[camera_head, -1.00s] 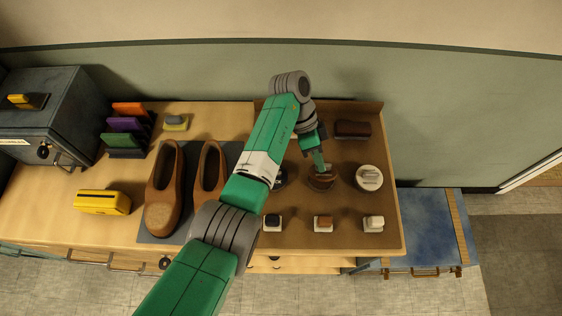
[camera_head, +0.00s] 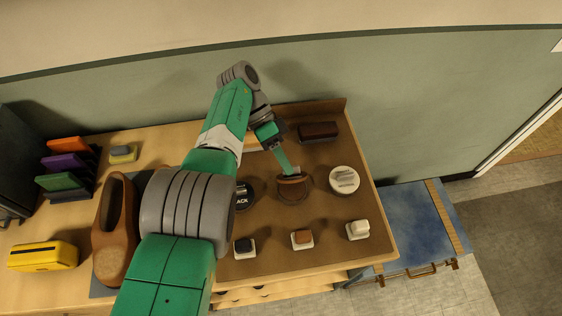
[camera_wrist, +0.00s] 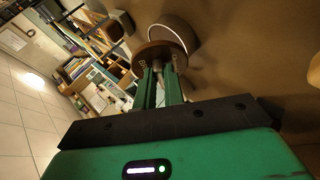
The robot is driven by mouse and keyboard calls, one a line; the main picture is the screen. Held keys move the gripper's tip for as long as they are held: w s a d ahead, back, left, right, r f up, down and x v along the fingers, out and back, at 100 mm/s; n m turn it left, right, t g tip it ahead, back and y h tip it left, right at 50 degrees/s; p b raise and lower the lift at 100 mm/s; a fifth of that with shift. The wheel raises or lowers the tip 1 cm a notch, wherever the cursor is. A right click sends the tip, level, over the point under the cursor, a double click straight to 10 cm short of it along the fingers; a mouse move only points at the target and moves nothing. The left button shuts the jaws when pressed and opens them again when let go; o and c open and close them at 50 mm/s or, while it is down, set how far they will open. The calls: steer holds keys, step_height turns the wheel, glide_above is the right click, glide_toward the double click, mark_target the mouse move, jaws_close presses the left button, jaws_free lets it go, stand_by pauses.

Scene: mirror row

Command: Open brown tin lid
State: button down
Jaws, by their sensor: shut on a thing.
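The brown tin (camera_head: 296,198) stands on the brown tray between the black tin (camera_head: 243,199) and the white tin (camera_head: 344,179). My gripper (camera_head: 289,172) comes down on it from above. In the wrist view my gripper (camera_wrist: 161,72) is shut on the small knob of the brown lid (camera_wrist: 147,51). The lid looks tilted, and part of the tin's round pale rim (camera_wrist: 186,30) shows behind it. I cannot tell whether the lid's far edge still touches the tin.
A dark brown brush (camera_head: 318,131) lies behind the tins. Several small blocks on white bases, one brown (camera_head: 302,237), stand in front. Shoes (camera_head: 115,235) and a yellow box (camera_head: 43,256) are to the left. A blue bench (camera_head: 408,220) stands to the right.

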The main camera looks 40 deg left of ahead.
steer(key=shift+f, duration=0.15)
steer(key=c, duration=1.5)
jaws_free()
